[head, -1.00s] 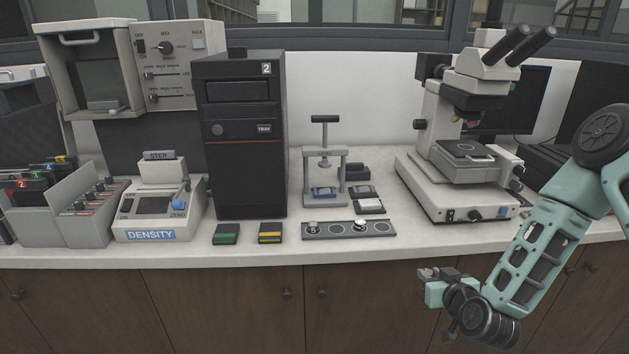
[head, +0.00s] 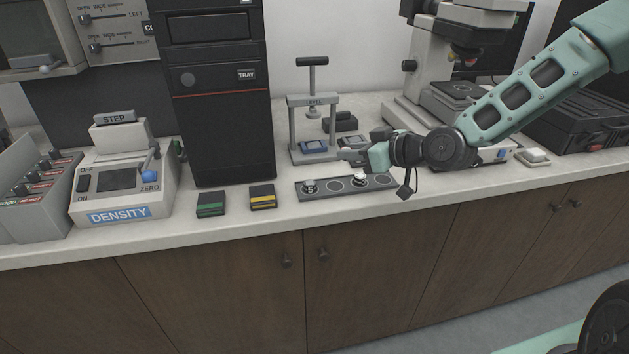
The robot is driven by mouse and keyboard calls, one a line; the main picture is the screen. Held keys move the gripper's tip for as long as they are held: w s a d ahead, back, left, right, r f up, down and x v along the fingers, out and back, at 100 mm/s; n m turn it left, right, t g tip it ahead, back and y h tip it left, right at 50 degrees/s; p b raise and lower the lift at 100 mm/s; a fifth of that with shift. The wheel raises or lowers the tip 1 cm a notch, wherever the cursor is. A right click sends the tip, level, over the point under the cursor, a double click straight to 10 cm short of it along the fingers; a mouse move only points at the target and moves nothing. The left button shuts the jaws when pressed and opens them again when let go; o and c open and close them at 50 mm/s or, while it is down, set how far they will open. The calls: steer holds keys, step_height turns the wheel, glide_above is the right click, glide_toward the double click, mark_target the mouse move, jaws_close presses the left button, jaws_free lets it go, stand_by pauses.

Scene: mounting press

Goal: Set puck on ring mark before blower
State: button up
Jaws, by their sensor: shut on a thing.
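A long grey strip (head: 333,188) lies near the counter's front edge and bears a row of ring marks. A shiny round piece (head: 310,186) stands at its left end, and another (head: 360,177) stands farther right. A bare ring (head: 335,185) shows between them. I cannot tell which thing is the puck or the blower.
A levelling press (head: 312,100) with a blue piece (head: 313,147) stands behind the strip. Green-striped (head: 211,204) and yellow-striped (head: 262,197) blocks lie left of it. A black tower (head: 222,120) and density meter (head: 122,180) stand farther left, a microscope (head: 440,105) behind my arm.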

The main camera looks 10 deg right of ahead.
mark_target(341, 188)
steer(key=shift+w+a+r+n+g+y, duration=0.15)
steer(key=shift+w+a+r+n+y, duration=0.15)
steer(key=shift+a+r, duration=0.2)
steer(key=shift+w+a+r+n+g+y, duration=0.15)
steer(key=shift+w+a+r+n+y, duration=0.05)
steer(key=shift+w+a+r, duration=0.25)
steer(key=shift+s+f, duration=0.1)
steer(key=shift+f+b, duration=0.35)
steer(key=shift+f, duration=4.45)
steer(key=shift+f, duration=0.3)
steer(key=o, duration=1)
steer(key=p+v, duration=0.3)
steer(key=v, duration=0.2)
steer(key=p+v, duration=0.3)
steer(key=v, duration=0.3)
steer(key=p+v, duration=0.3)
steer(key=v, duration=0.3)
steer(key=shift+s+a+r, duration=0.15)
steer(key=shift+a+r, duration=0.05)
steer(key=shift+r, duration=0.25)
